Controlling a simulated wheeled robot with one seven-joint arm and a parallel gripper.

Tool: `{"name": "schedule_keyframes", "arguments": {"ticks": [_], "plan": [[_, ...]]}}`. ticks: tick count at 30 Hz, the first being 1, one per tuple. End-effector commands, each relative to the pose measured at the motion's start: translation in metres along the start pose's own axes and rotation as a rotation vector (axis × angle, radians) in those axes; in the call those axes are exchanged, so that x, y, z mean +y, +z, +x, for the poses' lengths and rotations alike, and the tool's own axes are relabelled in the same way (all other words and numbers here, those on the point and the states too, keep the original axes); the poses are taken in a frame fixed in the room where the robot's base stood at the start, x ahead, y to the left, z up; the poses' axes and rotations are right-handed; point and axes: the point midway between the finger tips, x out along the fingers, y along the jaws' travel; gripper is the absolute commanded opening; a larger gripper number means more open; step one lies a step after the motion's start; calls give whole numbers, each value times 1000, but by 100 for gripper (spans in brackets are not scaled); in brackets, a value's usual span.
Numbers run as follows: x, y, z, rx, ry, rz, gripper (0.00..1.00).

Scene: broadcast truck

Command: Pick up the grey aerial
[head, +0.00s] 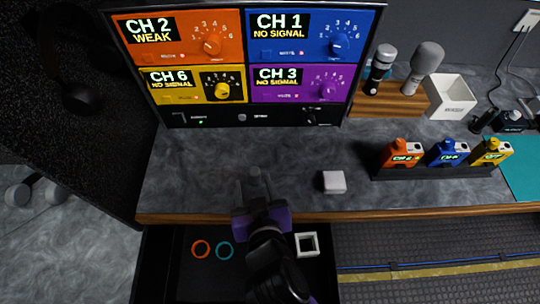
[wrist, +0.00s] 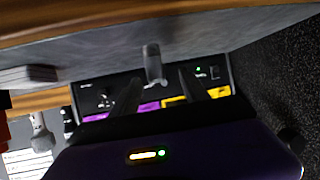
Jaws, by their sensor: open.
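The grey aerial is a short grey cylinder (head: 254,178) near the front edge of the grey desktop, in front of the channel panel, in the head view. It also shows in the wrist view as a grey rounded stub (wrist: 153,60). My gripper (head: 257,192) is open, with a purple body, and reaches over the desk edge at the aerial. In the wrist view the dark fingers (wrist: 158,78) spread to either side of the aerial's line. I cannot tell how deep it sits between them. The aerial's lower part is partly hidden by my gripper in the head view.
A white block (head: 333,182) lies to the right on the desk (head: 190,180). The channel panel (head: 245,60) stands behind. Orange, blue and yellow packs sit in a black rack (head: 440,172). Microphones stand on a wooden block (head: 388,100) beside a white box (head: 452,97). Rings lie below the desk edge.

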Motion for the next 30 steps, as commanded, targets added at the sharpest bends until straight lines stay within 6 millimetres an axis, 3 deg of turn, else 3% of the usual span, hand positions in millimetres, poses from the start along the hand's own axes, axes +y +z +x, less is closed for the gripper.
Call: {"name": "schedule_keyframes", "arguments": {"ticks": [21,30], "plan": [[6,1,75,0,1,-1,53],[6,2,78,0,1,-1,51]]}}
